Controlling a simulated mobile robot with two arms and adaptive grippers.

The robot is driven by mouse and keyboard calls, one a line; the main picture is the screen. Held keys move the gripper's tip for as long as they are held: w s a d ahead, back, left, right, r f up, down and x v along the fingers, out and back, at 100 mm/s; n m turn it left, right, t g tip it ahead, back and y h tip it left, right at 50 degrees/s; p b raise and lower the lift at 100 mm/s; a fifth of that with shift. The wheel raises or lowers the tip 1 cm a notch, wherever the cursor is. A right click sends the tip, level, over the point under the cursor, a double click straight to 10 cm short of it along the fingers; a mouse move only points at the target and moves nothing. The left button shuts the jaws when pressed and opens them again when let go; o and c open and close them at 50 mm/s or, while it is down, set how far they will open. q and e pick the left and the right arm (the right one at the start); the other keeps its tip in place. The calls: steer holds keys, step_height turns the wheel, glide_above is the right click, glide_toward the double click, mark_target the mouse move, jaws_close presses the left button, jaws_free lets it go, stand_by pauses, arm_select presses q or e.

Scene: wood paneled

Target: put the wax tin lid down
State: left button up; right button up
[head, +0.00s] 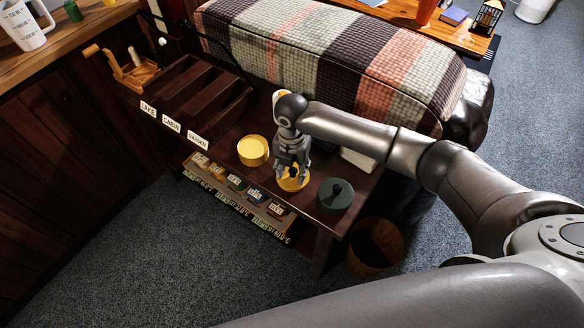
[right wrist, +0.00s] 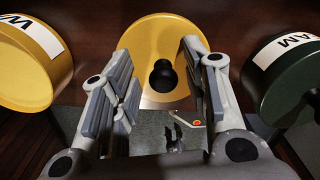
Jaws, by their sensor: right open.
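The wax tin lid (head: 293,184), a yellow disc, lies on the dark wooden table directly under my right gripper (head: 291,174). In the right wrist view the lid (right wrist: 150,40) shows its black knob (right wrist: 163,76) between the fingertips. My right gripper (right wrist: 160,75) is open, its two fingers spread either side of the knob with gaps. A yellow tin (head: 253,151) stands to the left of the lid; its label partly shows in the right wrist view (right wrist: 28,65).
A green tin (head: 336,194) with a dark knob stands right of the lid, near the table's front edge. Small labelled boxes (head: 236,183) line a lower ledge. A blanket-covered bench (head: 330,55) is behind.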

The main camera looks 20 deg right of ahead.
mark_target(292, 169)
step_height(292, 169, up, 12)
steer(key=shift+r+b, duration=0.2)
steer(key=shift+b, duration=0.1)
stand_by(0.3)
steer(key=shift+f, duration=0.1)
stand_by(0.4)
